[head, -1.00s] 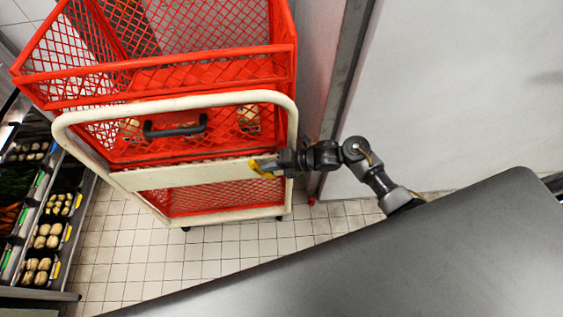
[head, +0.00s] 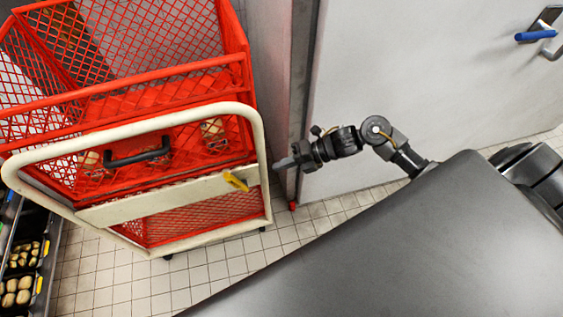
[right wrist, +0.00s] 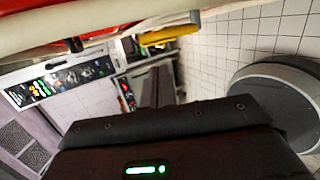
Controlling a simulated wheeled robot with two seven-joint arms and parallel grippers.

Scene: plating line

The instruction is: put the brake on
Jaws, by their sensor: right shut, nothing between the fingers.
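The cart is a red mesh cage trolley with a cream tubular frame (head: 258,130). A short yellow lever (head: 235,181) sits near the right end of its cream crossbar (head: 150,203), slanting down to the right. The yellow lever also shows near the top of the right wrist view (right wrist: 168,35). My right gripper (head: 283,163) is shut and empty, just right of the cart frame and apart from the lever. Its closed fingers (right wrist: 157,88) show below the lever in the right wrist view. My left gripper is not in view.
A black handle (head: 137,152) is on the cart's near side. A pale door (head: 420,80) with a blue lever handle (head: 535,35) stands right. Food bins (head: 22,285) line the lower left. Tiled floor (head: 205,265) is clear in front of the cart.

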